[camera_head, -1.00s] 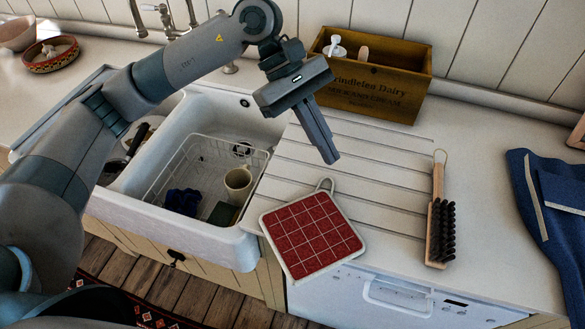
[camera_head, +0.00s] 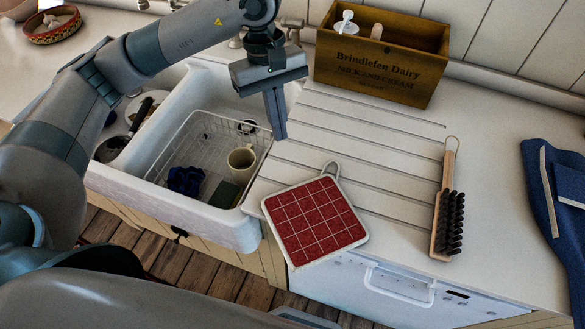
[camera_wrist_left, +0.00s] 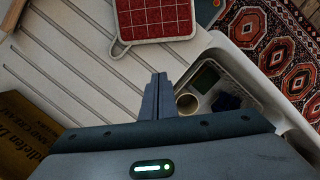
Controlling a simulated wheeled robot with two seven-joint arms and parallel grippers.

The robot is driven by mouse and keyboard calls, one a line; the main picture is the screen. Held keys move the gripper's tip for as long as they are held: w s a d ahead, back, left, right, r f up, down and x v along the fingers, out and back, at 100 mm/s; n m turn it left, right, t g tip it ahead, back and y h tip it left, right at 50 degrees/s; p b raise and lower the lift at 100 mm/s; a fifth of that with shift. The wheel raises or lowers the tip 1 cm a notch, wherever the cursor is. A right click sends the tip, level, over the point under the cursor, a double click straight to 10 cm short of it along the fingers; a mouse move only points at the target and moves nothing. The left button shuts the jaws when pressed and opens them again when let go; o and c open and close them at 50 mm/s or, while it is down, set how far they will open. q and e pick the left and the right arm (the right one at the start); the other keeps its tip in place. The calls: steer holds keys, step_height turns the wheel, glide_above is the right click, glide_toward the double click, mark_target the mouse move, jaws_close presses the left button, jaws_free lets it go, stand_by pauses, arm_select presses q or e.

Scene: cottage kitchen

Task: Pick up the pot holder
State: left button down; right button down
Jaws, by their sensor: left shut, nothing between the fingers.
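The pot holder (camera_head: 315,220) is a red checked square with a pale border and a hanging loop. It lies on the grooved drainboard at the counter's front edge, its front corner reaching the edge. It also shows at the top of the left wrist view (camera_wrist_left: 153,20). My left gripper (camera_head: 281,134) is shut and empty, fingers pointing down, above the drainboard by the sink's right rim, behind and left of the pot holder. Its closed fingers show in the left wrist view (camera_wrist_left: 156,84), apart from the pot holder. My right gripper is not in view.
A white sink (camera_head: 160,205) on the left holds a wire rack with a mug (camera_head: 241,161). A wooden crate (camera_head: 380,58) stands at the back. A brush (camera_head: 446,215) lies right of the pot holder, and a blue cloth (camera_head: 560,210) lies at far right.

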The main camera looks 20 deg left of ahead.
mark_target(298, 188)
arm_select(q)
steer(key=p+x, duration=0.3)
steer(key=x, duration=0.5)
steer(key=shift+s+r, duration=0.1)
steer(key=shift+s+d+f+p, duration=0.2)
steer(key=shift+s+d+p, duration=0.3)
steer(key=shift+p, duration=0.1)
steer(key=shift+s+d+f+p, duration=0.15)
steer(key=shift+s+d+p, duration=0.25)
steer(key=shift+d+p, duration=0.15)
steer(key=shift+s+d+f+p, duration=0.15)
steer(key=shift+s+d+p, duration=0.25)
steer(key=shift+s+d, duration=0.1)
steer(key=shift+s+d+f+b, duration=0.2)
steer(key=shift+s+d+b, duration=0.1)
steer(key=shift+b, duration=0.45)
steer(key=shift+s+d+r+b, duration=0.1)
steer(key=shift+s+d+b, duration=0.3)
steer(key=shift+b, duration=0.25)
steer(key=shift+r, duration=0.1)
